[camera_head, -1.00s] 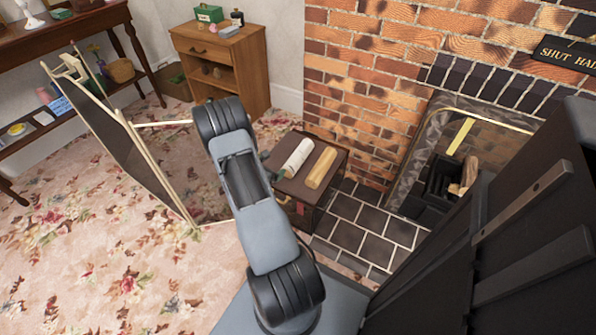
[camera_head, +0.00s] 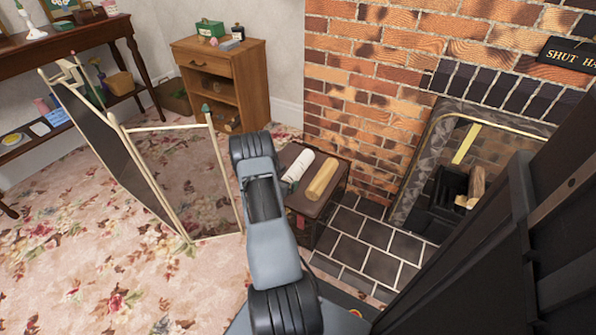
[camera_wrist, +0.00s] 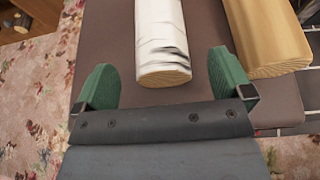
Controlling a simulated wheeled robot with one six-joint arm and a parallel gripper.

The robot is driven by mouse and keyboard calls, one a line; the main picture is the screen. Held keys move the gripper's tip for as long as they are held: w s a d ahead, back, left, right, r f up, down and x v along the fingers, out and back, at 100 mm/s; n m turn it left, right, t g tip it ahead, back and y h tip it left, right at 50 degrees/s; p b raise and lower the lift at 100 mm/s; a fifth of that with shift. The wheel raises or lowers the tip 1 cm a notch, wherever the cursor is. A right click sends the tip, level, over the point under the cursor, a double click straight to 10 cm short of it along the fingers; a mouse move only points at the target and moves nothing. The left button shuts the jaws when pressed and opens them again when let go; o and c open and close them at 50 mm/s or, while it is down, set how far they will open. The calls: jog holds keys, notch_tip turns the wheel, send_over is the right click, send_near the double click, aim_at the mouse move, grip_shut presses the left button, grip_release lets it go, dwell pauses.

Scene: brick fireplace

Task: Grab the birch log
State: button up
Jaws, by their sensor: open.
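The birch log (camera_head: 298,166) is white with dark marks and lies on top of a dark brown box (camera_head: 303,203) beside the brick wall. In the wrist view the birch log (camera_wrist: 160,40) points its pale cut end toward my gripper (camera_wrist: 160,88). My gripper is open and empty, with one green finger to the left of the log's near end and the other to its right. It does not hold the log. In the head view my arm hides the gripper.
A plain tan log (camera_head: 322,179) lies beside the birch log on the right; in the wrist view the tan log (camera_wrist: 266,38) is close to the right finger. A folding screen (camera_head: 150,185) stands left of the box. The fireplace (camera_head: 455,185) is to the right.

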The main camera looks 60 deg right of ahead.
aim_at(290, 178)
jog(key=b+x, duration=0.1)
jog(key=x, duration=0.2)
jog(key=shift+d+f+b, duration=0.2)
jog(key=shift+f+b, duration=0.15)
jog(key=shift+f, duration=0.05)
jog(key=shift+d, duration=0.45)
jog(key=c, duration=1.3)
